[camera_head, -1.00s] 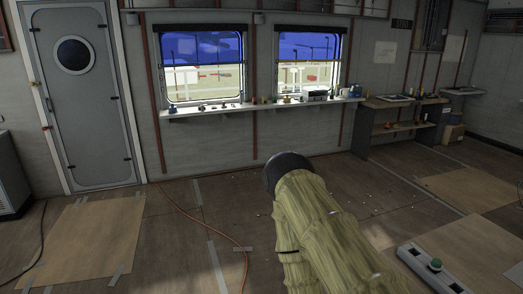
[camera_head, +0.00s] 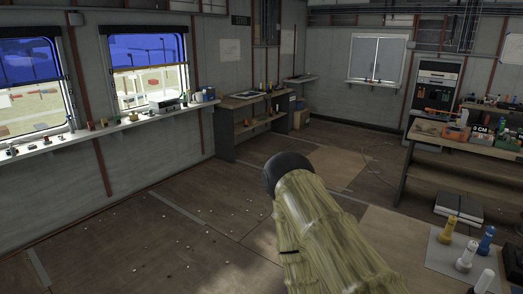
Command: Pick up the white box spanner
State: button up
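I cannot make out a white box spanner for certain. At the lower right, a white upright piece (camera_head: 467,257) with a flared, torch-like shape stands on a grey sheet (camera_head: 437,256). A yellow one (camera_head: 447,230) and a blue one (camera_head: 486,240) of like shape stand close beside it. Another white piece (camera_head: 484,282) is partly cut off by the bottom edge. My arm, in a pale green sleeve, rises from the bottom middle; my gripper is not in view.
A workbench (camera_head: 446,144) with bins and tools stands at the right. A window shelf (camera_head: 90,133) with small items runs along the left wall to a wooden bench (camera_head: 226,142). The middle floor is mostly open, with small scattered bits. A case (camera_head: 459,208) lies on the right.

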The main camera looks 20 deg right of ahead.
aim_at(463, 265)
jog(key=z, duration=1.05)
jog(key=i, duration=0.95)
jog(key=z, duration=0.75)
